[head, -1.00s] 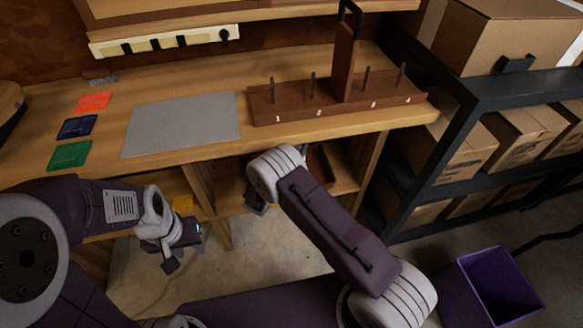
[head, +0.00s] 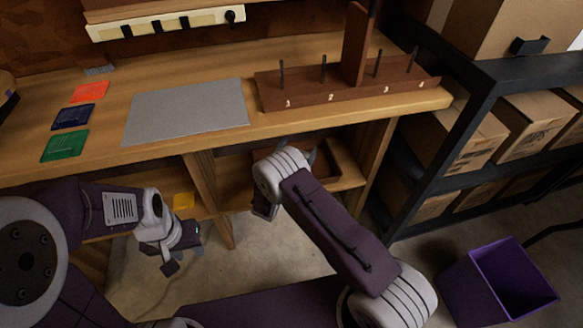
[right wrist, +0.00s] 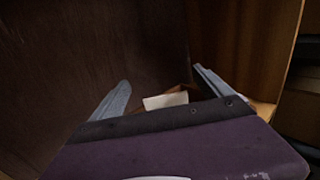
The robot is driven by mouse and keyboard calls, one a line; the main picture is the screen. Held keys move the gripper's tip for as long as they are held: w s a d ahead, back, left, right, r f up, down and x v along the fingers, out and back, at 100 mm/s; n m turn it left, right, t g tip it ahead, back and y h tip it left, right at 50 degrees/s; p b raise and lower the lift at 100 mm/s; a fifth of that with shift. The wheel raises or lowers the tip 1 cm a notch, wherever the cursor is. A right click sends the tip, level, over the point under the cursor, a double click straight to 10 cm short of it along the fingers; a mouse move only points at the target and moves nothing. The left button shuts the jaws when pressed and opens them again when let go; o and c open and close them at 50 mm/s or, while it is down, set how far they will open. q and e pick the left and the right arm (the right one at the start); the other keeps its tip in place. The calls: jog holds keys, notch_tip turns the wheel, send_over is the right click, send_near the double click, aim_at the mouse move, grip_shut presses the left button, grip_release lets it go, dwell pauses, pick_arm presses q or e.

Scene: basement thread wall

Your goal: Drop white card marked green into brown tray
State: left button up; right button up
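A brown tray (head: 329,165) sits on the lower shelf under the workbench, partly hidden behind my right arm. My right gripper (head: 265,207) hangs in front of that shelf, its fingers mostly hidden in the head view. In the right wrist view the two grey fingers of my right gripper (right wrist: 164,92) stand wide apart. A small white card (right wrist: 165,100) shows between them, touching neither finger. I see no green mark on it, and cannot tell what it rests on. My left gripper (head: 182,250) hangs low at the left, away from the tray; its opening is unclear.
On the bench lie orange (head: 90,92), blue (head: 73,117) and green (head: 64,146) squares, a grey mat (head: 185,110) and a pegged brown rack (head: 345,92). A purple bin (head: 500,283) and dark shelving (head: 440,155) stand right.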

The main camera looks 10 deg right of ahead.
jog(key=p+v, duration=0.4)
jog(key=v, duration=0.5)
dwell(0.6)
